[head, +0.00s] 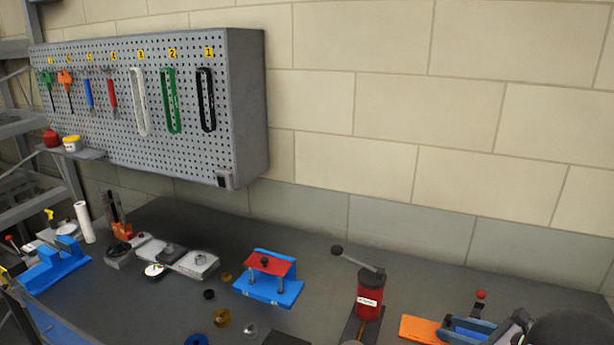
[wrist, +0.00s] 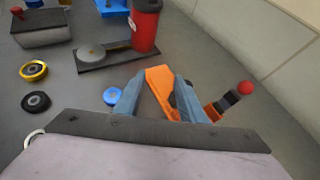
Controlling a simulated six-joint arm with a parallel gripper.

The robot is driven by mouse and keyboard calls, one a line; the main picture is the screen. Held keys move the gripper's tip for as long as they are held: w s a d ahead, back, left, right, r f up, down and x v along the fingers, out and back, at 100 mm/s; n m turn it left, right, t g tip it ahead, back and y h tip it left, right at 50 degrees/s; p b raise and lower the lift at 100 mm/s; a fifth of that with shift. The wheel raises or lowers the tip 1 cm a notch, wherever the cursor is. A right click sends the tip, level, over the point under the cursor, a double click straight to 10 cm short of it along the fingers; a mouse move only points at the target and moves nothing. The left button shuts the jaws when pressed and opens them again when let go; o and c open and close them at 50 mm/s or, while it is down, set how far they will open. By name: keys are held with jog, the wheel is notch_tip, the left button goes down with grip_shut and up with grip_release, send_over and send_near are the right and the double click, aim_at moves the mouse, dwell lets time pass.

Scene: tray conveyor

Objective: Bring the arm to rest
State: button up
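My gripper (wrist: 160,82) shows in the wrist view with its two blue-grey fingers apart and nothing held between them. An orange fixture (wrist: 157,77) with a dark lever and a red ball knob (wrist: 245,87) lies beyond the fingers and is partly hidden by them. In the head view my gripper (head: 468,328) is at the lower right, just right of the orange fixture's flat end (head: 421,329). Whether a finger touches the fixture I cannot tell.
A red press (head: 369,295) with a lever stands left of my gripper. A blue fixture with a red plate (head: 269,286) sits farther left, near several small discs. A pegboard (head: 150,105) with tools hangs on the wall. The bench behind the press is clear.

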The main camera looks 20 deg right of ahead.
jog(key=w+a+r+n+g+y+p, duration=0.2)
jog(key=a+n+g+p, duration=0.35)
jog(key=a, duration=0.75)
jog(key=w+a+r+n+g+y+p, duration=0.25)
jog(key=a+n, duration=0.55)
jog(key=a, duration=0.4)
jog(key=s+a+r+n+g+h+p, duration=0.25)
jog(key=s+a+n+p, duration=0.2)
jog(key=a+n, duration=0.4)
jog(key=s+a+r+n+g+h+p, duration=0.2)
jog(key=s+a+r+n+h+p, duration=0.25)
jog(key=n, duration=0.65)
jog(key=s+a+f+n+t+b, duration=0.1)
jog(key=a+f+n+b, duration=0.3)
jog(key=f+b, duration=1.1)
jog(key=s+a+f+n+b, duration=0.1)
jog(key=a+f+n+b, duration=0.35)
jog(key=f+b, duration=1.1)
jog(key=d+f+m+b, duration=0.2)
jog(key=f+b, duration=0.9)
jog(key=d+f+m+b, duration=0.3)
jog(key=f+b, duration=0.9)
jog(key=d+f+m+b, duration=0.3)
jog(key=f+b, duration=0.9)
jog(key=shift+g, duration=0.35)
jog(key=shift+w+y, duration=0.1)
jog(key=shift+y, duration=0.15)
